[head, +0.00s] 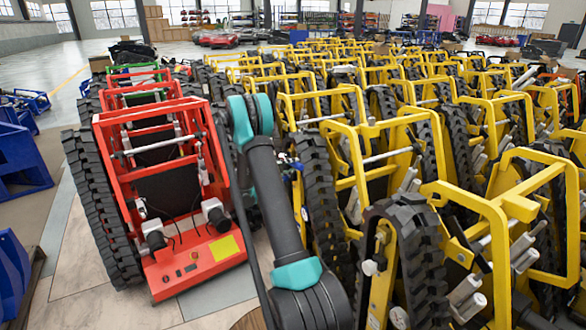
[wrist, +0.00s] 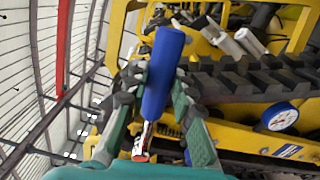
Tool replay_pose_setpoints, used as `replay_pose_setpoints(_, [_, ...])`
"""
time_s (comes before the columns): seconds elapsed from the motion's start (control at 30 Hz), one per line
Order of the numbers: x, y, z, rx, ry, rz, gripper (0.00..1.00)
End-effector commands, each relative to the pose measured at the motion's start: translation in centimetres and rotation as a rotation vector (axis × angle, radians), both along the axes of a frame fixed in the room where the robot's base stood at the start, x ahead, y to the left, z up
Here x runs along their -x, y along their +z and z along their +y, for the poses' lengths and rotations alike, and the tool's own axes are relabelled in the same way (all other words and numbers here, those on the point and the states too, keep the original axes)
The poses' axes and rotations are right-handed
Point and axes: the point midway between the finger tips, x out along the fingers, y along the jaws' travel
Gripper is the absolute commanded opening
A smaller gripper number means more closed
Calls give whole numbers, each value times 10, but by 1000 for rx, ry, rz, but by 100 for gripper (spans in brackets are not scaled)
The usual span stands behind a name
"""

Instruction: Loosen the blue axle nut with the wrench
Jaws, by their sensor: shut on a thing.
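My gripper (wrist: 160,88) has teal and dark fingers and is shut on a tool with a thick blue handle and a metal shaft, which I take to be the wrench (wrist: 163,68). The handle points up and slightly right in the wrist view. A round white-faced part with a blue rim (wrist: 282,116) sits on the yellow frame at right, apart from the gripper; it may be the blue axle nut, but I cannot be sure. In the head view my arm hides most of the gripper, and I cannot make out the nut there.
Yellow tracked carriers (head: 433,189) stand tightly packed at right, with black rubber tracks (head: 416,240). A red tracked carrier (head: 212,252) stands left of my arm. Blue metal parts (head: 20,160) lie at the left edge. Tiled floor (head: 55,270) is clear between them.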

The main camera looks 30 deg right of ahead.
Motion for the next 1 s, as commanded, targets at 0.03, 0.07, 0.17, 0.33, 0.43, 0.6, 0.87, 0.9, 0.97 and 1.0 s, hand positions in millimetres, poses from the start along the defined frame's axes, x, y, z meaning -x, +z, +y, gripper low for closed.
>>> replay_pose_setpoints(0.03, [0, 0, 0, 1, 0, 0, 0])
replay_pose_setpoints(0.07, [0, 0, 0, 1, 0, 0, 0])
replay_pose_setpoints(0.17, [0, 0, 0, 1, 0, 0, 0])
replay_pose_setpoints(0.33, [-1, 6, 0, 2, 0, 34, 0])
replay_pose_setpoints(0.43, [-2, 11, 0, 3, 0, 65, 0])
replay_pose_setpoints(0.6, [-4, 15, 0, 4, 0, 97, 0])
replay_pose_setpoints(0.87, [-4, 15, 0, 4, 0, 99, 0])
replay_pose_setpoints(0.9, [-4, 16, 0, 4, 0, 100, 0])
replay_pose_setpoints(0.97, [-4, 16, 0, 5, 0, 106, 0])
replay_pose_setpoints(1.0, [-5, 18, 0, 5, 0, 114, 0])
